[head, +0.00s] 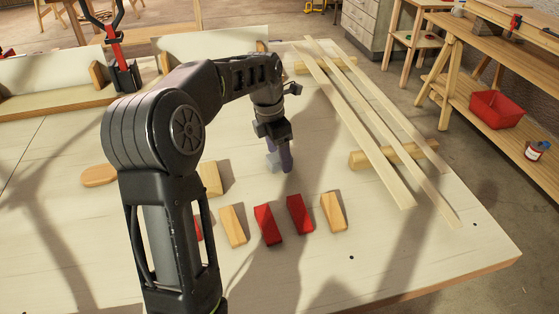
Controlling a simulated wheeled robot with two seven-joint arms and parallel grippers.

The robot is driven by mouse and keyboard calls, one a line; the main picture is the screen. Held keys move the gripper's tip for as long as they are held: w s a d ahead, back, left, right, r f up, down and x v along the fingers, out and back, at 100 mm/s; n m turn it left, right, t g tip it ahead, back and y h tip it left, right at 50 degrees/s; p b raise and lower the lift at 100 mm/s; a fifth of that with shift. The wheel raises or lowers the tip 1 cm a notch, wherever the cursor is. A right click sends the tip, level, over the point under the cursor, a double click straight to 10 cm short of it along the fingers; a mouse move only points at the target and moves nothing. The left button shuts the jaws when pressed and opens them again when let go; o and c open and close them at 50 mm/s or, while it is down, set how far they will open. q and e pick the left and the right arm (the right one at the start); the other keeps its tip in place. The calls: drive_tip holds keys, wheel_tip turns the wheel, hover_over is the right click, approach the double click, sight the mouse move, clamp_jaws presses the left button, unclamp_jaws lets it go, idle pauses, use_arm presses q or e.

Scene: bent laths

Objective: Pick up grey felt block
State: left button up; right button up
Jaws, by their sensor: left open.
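My left gripper (281,164) points down at the middle of the table, its dark arm reaching across from the left foreground. It is open. A small light grey-blue piece (271,162), which looks like the grey felt block, shows at the left side of the dark finger, low near the tabletop. The gripper partly hides it, and I cannot tell whether they touch. My right gripper is not in view.
Red and tan wedge blocks (268,226) stand in a row in front of the gripper. A tan block (210,178) and a round wooden disc (99,176) lie left. Long laths (365,130) rest on wooden supports at right. The front right tabletop (430,250) is clear.

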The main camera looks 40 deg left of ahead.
use_arm(q)
drive_tip(key=shift+c, duration=0.5)
drive_tip(key=c, duration=1.3)
drive_tip(key=shift+r, duration=0.1)
wheel_tip(320, 180, up, 10)
drive_tip(key=shift+f+p, duration=0.1)
drive_tip(key=shift+p, duration=0.2)
